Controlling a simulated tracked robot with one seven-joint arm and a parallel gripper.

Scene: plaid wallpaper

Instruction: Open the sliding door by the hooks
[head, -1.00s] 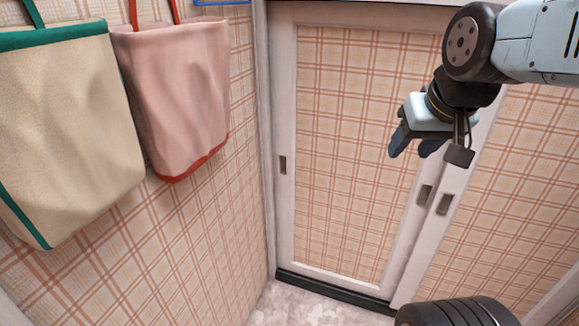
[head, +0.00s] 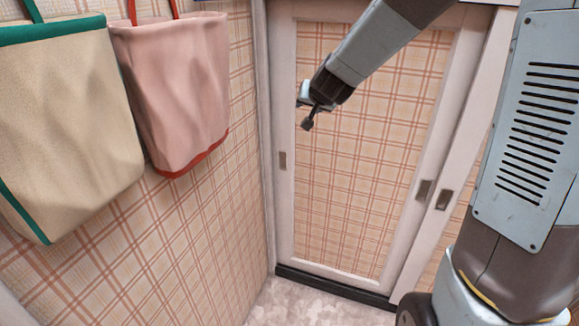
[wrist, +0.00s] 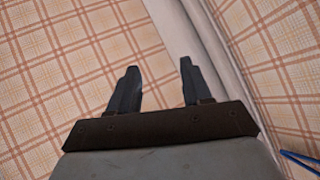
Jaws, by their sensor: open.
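The sliding door (head: 365,150) is a plaid panel in a whitish frame, standing shut against the left jamb. A neighbouring panel has a similar pull (head: 443,199). My gripper (head: 303,98) is in front of the door's upper left, above the left pull.
A beige bag (head: 65,120) with green trim and a pink bag (head: 175,90) with red trim hang on the left wall. A thin blue bar (wrist: 300,162) shows at the wrist view's lower right. Pale floor (head: 300,302) is clear before the door.

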